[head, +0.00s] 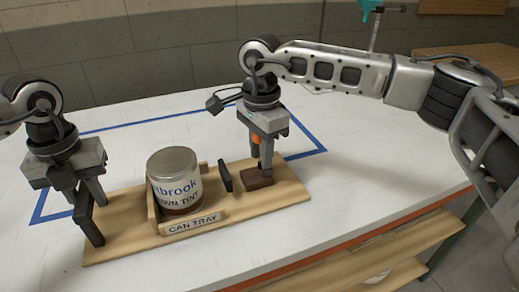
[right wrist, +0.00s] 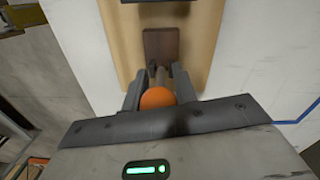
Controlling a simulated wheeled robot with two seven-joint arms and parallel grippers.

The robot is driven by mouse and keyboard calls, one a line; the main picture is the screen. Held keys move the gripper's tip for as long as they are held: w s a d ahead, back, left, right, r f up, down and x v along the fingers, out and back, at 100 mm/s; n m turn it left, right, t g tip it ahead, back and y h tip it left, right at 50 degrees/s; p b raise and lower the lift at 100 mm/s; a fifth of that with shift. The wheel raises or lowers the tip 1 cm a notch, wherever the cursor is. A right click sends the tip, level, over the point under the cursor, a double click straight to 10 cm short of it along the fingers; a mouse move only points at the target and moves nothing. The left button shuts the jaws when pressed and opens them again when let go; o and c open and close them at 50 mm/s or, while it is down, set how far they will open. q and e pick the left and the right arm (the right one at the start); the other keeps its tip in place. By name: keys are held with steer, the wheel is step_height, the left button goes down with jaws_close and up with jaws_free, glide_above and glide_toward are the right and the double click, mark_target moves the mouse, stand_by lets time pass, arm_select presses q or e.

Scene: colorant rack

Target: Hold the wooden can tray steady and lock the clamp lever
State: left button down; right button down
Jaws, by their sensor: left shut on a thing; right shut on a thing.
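The wooden can tray (head: 128,237) lies on the white table with a CAN TRAY label on its front. A labelled metal can (head: 175,185) stands upright between its low wooden walls. My left gripper (head: 92,215) is shut at the tray's left end; its exact contact is hard to see. The clamp's dark brown block (head: 258,179) sits on the tray's right part. Its lever has an orange knob (right wrist: 157,98) and stands up from the block. My right gripper (head: 262,160) is shut on the lever, fingers either side of the knob. A black pad (head: 225,177) stands between clamp and can, apart from the can.
Blue tape (head: 306,154) outlines an area on the white table (head: 345,195) around the tray. The table is clear to the tray's right and front. A wooden shelf (head: 370,255) shows below the front edge. A grey wall (head: 170,60) stands behind.

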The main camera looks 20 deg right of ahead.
steer(key=d+y, duration=0.1)
steer(key=y, duration=0.1)
steer(key=d+y, duration=0.1)
steer(key=y, duration=0.1)
steer(key=shift+y, duration=0.3)
steer(key=shift+d+f+y, duration=0.15)
steer(key=shift+d+y, duration=0.2)
steer(key=shift+y, duration=0.55)
steer(key=shift+d+f+y, duration=0.1)
steer(key=shift+d+y, duration=0.25)
steer(key=shift+y, duration=0.55)
steer(key=shift+d, duration=0.1)
steer(key=c, duration=1.1)
jaws_free()
steer(key=shift+c, duration=0.2)
steer(key=v, duration=1.2)
steer(key=shift+d+f, duration=0.1)
